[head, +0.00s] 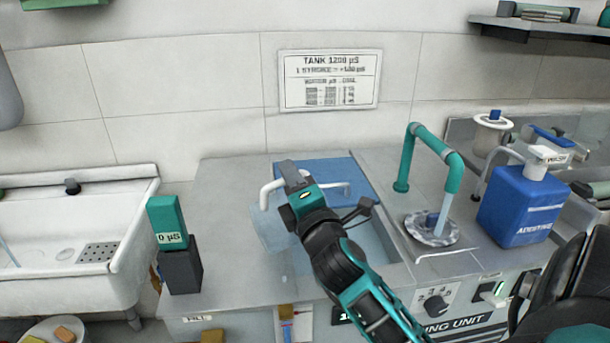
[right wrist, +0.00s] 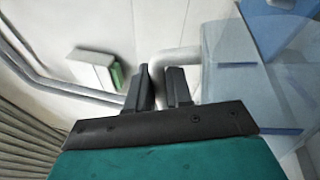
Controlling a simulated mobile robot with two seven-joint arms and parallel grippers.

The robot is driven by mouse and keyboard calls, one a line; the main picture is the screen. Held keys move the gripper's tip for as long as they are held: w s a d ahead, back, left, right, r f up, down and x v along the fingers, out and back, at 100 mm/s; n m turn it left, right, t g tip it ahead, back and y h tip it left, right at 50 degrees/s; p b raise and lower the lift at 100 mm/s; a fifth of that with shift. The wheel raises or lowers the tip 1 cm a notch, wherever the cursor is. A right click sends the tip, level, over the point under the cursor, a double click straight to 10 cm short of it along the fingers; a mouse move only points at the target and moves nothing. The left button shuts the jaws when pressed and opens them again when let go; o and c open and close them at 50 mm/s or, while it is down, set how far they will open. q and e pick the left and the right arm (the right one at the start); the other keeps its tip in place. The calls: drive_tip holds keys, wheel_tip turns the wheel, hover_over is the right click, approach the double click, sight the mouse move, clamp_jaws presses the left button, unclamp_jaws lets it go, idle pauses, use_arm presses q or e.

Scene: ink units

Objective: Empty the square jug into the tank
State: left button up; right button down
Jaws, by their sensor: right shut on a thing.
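The square jug (head: 268,232) is see-through pale blue with a white handle (head: 265,192). It is held at the left side of the tank, partly hidden by my right gripper; I cannot tell its exact tilt. My right gripper (head: 290,178) is shut on the handle, which also shows between its fingers in the right wrist view (right wrist: 178,58). In that view the jug's pale blue wall (right wrist: 228,85) is to the right of the fingers. The tank (head: 378,238) is sunk in the grey counter, with a blue panel (head: 318,168) at its back. My left gripper is not in view.
A teal meter (head: 166,220) on a black block stands left on the counter. A teal spout (head: 436,145) runs over a round drain (head: 432,230) at the right, beside a blue canister (head: 522,205). A white sink (head: 60,220) is at the far left.

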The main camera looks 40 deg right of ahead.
sight(266, 207)
drive_tip(key=shift+w+a+r+n, duration=0.2)
drive_tip(key=shift+a+r+n, duration=0.25)
drive_tip(key=shift+n, duration=0.15)
drive_tip(key=n, duration=0.1)
drive_tip(key=a+n+p, duration=0.1)
drive_tip(key=w+a+n+y+p, duration=0.1)
drive_tip(key=shift+a+r, duration=0.1)
drive_tip(key=shift+r, duration=0.25)
drive_tip(key=shift+a+n+y+p, duration=0.35)
drive_tip(key=shift+n+p, duration=0.3)
drive_tip(key=shift+n, duration=0.15)
drive_tip(key=n+p, duration=0.1)
drive_tip(key=a+n+p, duration=0.1)
drive_tip(key=f+n+p, duration=0.1)
drive_tip(key=n, duration=0.1)
drive_tip(key=shift+w+a+g+y, duration=0.2)
drive_tip(key=shift+w+g+y, duration=0.15)
drive_tip(key=shift+g, duration=0.05)
wheel_tip(266, 207, down, 3)
drive_tip(key=n, duration=0.3)
drive_tip(key=shift+a+n, duration=0.15)
drive_tip(key=shift+n, duration=0.25)
drive_tip(key=shift+d+f+n+g+y, duration=0.15)
drive_tip(key=shift+f+n+g, duration=0.1)
drive_tip(key=shift+f+n, duration=0.4)
drive_tip(key=shift+d+f+n+g+y, duration=0.15)
drive_tip(key=shift+f+n+g, duration=0.1)
drive_tip(key=shift+f+n, duration=0.4)
drive_tip(key=shift+r, duration=0.1)
